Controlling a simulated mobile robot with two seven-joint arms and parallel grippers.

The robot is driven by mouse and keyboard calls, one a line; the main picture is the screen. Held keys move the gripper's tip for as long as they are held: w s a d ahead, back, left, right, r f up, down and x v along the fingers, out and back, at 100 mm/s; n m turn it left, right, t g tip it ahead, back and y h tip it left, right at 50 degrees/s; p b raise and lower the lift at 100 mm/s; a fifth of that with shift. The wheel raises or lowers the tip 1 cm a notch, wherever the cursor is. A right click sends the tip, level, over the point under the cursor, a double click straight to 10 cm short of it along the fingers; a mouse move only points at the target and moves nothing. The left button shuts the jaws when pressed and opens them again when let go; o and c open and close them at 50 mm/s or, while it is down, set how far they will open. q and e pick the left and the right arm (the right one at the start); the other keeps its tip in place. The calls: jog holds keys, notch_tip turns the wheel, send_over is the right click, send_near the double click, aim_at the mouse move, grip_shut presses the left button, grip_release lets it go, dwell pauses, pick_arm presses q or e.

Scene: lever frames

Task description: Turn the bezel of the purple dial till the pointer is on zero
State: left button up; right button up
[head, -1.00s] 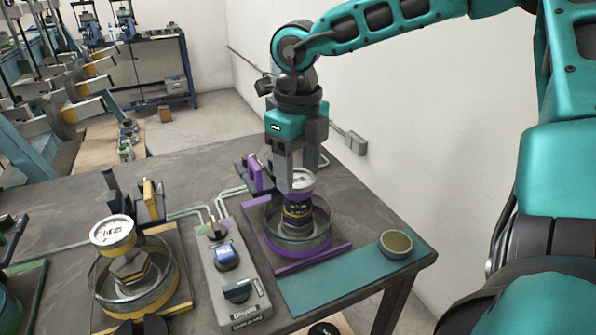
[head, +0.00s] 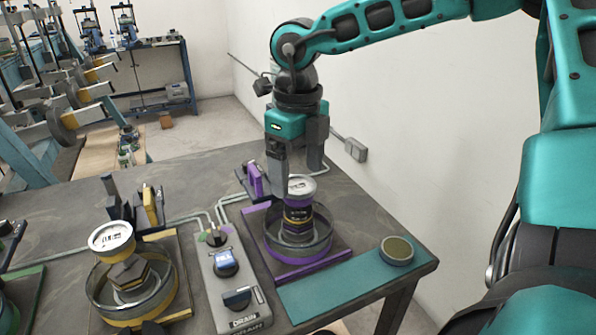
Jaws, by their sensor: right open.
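The purple dial (head: 300,187) is a round white-faced gauge on a dark stack with a purple band. It stands in a grey ring on a purple-edged base (head: 314,265). The pointer is too small to read. My right gripper (head: 294,172) hangs over the dial from above, its fingers apart at either side of the dial's rim. I cannot tell whether the fingers touch the bezel. My left gripper is not in view.
A yellow gauge stand (head: 112,237) stands to the left. A grey control box (head: 235,285) with blue and dark knobs sits between the two stands. A teal mat (head: 335,287) with a round container (head: 397,250) lies at the right. A wall is behind.

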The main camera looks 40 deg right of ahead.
aim_at(298, 184)
notch_tip(298, 184, up, 12)
dwell(0.3)
dwell(0.5)
